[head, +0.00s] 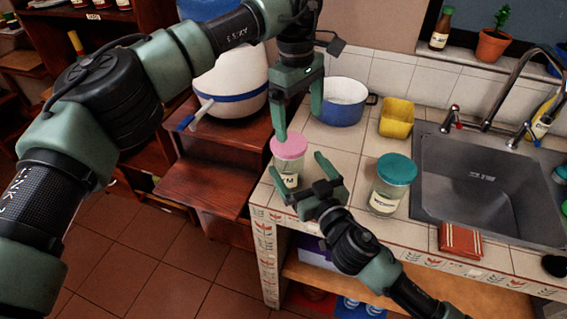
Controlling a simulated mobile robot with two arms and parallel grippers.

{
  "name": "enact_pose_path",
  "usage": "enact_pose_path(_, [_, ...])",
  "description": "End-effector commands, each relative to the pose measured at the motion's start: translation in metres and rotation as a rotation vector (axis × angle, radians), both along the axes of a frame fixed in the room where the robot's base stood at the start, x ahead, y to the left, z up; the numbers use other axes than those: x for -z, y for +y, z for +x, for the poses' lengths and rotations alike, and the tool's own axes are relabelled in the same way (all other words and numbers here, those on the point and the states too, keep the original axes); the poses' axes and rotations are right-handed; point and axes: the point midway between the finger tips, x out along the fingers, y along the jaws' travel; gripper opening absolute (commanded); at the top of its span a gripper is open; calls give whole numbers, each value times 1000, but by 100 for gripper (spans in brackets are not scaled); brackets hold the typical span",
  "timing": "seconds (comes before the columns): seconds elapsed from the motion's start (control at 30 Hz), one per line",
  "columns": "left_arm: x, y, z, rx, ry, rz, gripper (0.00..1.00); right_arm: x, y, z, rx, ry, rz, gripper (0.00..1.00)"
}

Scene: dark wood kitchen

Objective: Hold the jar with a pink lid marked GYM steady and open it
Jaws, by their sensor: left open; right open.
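The jar with the pink lid (289,147) stands upright on the tiled counter near its left front corner. Its clear body (287,165) carries a pale label, of which only the end of the word shows; my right gripper covers the rest. My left gripper (299,124) is above the jar, pointing down, with its fingers apart. One fingertip is close to the lid; I cannot tell whether it touches. My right gripper (300,170) is low in front of the jar, with its fingers spread and one overlapping the jar's body. I see no firm grip on the jar.
A jar with a teal lid (397,169) stands to the right. A blue and white pot (342,102) and a yellow container (396,117) are behind. The sink (480,185) is at right, with a reddish-brown object (460,240) at its front edge. The counter's left edge is close.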

Motion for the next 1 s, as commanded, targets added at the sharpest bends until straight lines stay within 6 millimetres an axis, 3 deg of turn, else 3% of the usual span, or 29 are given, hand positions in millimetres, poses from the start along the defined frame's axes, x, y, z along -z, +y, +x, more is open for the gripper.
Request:
enact_pose_path(0.17, [-15, 22, 6, -6, -17, 78, 97, -1, 5, 4, -19, -10, -3, 97])
enact_pose_path(0.6, [-15, 22, 6, -6, -15, 76, 97, -2, 32, 58, -19, -12, -2, 97])
enact_pose_path(1.0, [-14, 22, 6, -5, -14, 75, 97, -1, 39, 71, -20, -9, -1, 97])
